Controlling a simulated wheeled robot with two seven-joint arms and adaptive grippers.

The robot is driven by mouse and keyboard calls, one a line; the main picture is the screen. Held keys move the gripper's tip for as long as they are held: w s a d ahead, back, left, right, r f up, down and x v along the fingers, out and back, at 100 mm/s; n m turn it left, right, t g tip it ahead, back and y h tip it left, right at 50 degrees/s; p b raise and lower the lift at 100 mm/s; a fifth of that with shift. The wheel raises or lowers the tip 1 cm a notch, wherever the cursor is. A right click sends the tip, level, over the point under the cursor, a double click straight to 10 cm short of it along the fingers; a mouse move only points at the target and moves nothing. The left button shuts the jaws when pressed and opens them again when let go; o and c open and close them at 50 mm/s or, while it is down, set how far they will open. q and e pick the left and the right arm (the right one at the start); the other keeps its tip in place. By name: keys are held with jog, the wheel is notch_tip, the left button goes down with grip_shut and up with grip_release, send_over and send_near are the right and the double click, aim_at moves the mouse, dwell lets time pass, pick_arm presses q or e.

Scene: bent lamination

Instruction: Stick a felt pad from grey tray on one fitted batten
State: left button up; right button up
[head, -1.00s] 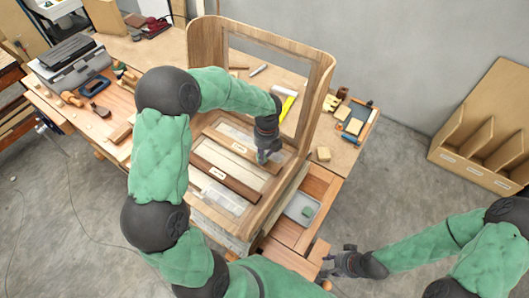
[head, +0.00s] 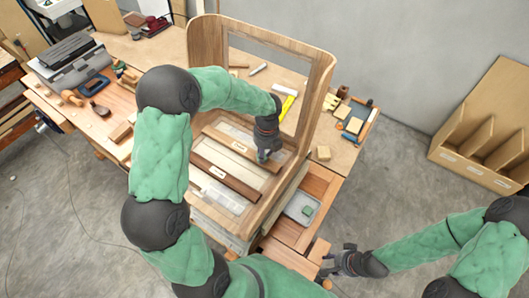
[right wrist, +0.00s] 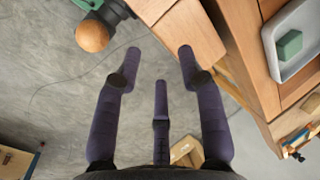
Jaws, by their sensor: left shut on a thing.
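In the head view a grey tray (head: 291,210) sits on the wooden bench at the lower right of the curved wooden frame, with a green felt pad (head: 307,210) in it. Both also show in the right wrist view, the tray (right wrist: 279,66) and the pad (right wrist: 290,45), at upper right. Two labelled battens, one lighter (head: 224,142) and one darker (head: 232,181), lie across the frame. My left gripper (head: 264,155) is shut at the lighter batten's right end; its fingertips are partly hidden. My right gripper (head: 325,266) is open and empty, below the tray; its spread fingers show in the right wrist view (right wrist: 160,60).
The curved wooden frame (head: 310,95) rises behind the battens. Hand tools and a grey case (head: 75,62) lie on the left bench. A divided wooden rack (head: 480,150) stands at far right, with bare floor between.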

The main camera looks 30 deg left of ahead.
pick_arm(q)
jog(key=shift+f, duration=0.2)
dwell(0.3)
jog(key=o, duration=1)
jog(key=shift+o, duration=0.2)
jog(key=shift+r, duration=0.1)
jog(key=shift+r+p, duration=2.95)
jog(key=shift+r, duration=0.5)
jog(key=shift+f, duration=0.1)
